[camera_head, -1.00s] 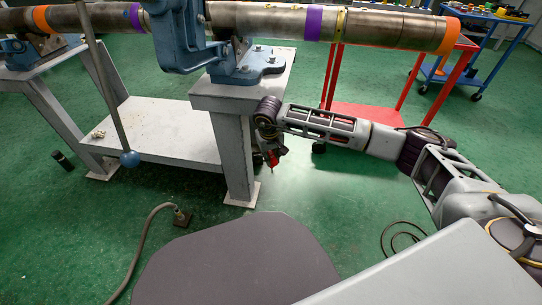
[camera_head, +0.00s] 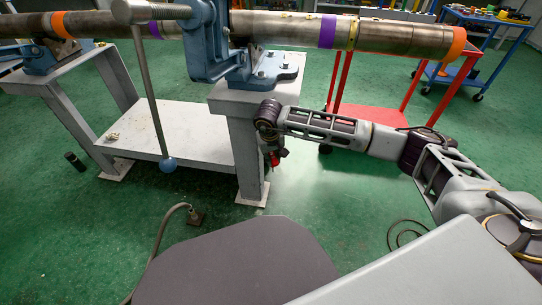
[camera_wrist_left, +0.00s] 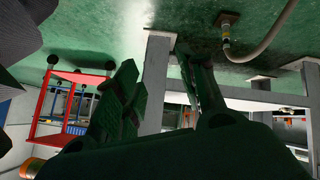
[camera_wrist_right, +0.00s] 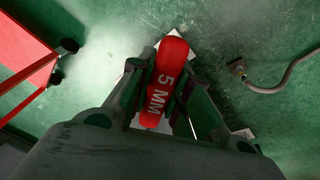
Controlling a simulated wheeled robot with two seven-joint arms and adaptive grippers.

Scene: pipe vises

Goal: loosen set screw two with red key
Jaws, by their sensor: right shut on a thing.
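My right gripper (camera_head: 272,150) hangs beside the grey vise stand's leg, below the pipe. In the right wrist view its fingers (camera_wrist_right: 165,95) are shut on the red key (camera_wrist_right: 168,70), whose handle reads "5 MM". The key also shows as a small red patch in the head view (camera_head: 275,159); its tip cannot be made out. My left gripper (camera_wrist_left: 165,85) is open and empty, outside the head view.
The vise handle (camera_head: 156,100) hangs down at the left with a blue ball end. A red cart (camera_head: 365,115) stands behind my right arm, a blue cart (camera_head: 470,60) farther back. A hose (camera_head: 172,225) lies on the green floor in front of the stand.

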